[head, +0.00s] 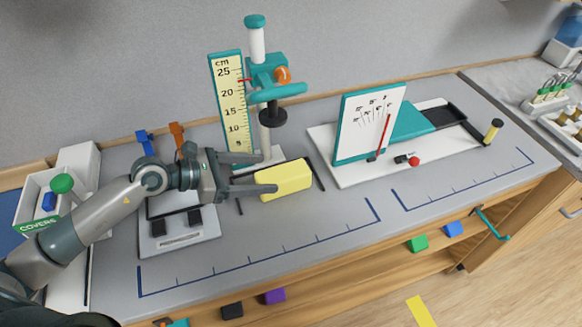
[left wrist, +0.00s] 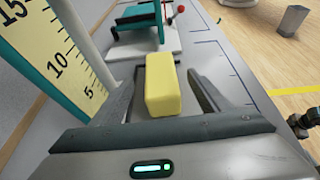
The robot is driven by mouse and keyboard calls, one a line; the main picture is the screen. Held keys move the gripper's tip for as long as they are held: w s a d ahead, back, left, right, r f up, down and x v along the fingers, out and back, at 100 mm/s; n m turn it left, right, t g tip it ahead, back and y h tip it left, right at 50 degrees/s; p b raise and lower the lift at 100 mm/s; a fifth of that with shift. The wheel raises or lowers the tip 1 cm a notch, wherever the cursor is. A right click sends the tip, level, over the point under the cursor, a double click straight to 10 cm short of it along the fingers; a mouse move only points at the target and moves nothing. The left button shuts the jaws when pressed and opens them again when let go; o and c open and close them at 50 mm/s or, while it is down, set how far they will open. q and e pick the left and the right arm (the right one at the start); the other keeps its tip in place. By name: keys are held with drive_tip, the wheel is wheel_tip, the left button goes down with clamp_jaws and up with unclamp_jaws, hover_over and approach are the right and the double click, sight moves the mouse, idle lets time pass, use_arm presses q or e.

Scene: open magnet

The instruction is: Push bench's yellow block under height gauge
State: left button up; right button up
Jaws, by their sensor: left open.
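The yellow block (head: 286,181) lies on the grey bench in front of the height gauge (head: 228,105). The gauge has a cm scale, a post and a teal slider with a dark round foot (head: 273,115) raised well above the block. My left gripper (head: 268,177) is open at the block's left end, its fingers pointing right. In the left wrist view the block (left wrist: 163,86) sits ahead, in line with the gap between the fingers. Whether the fingers touch it I cannot tell. The gauge scale (left wrist: 58,65) shows at the left there. My right gripper is not in view.
A white-based device with a dial panel (head: 368,125) stands to the right of the block. A grey device (head: 178,236) lies under my left arm, beside a covers box (head: 35,205). Bench space in front of the block is clear.

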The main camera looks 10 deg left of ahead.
sight(284, 172)
use_arm(q)
drive_tip(key=p+x, duration=0.2)
drive_tip(key=x, duration=0.6)
drive_tip(key=shift+r, duration=0.1)
drive_tip(key=shift+w+d+f+p, duration=0.35)
drive_tip(key=shift+d, duration=0.2)
drive_tip(key=c, duration=1.1)
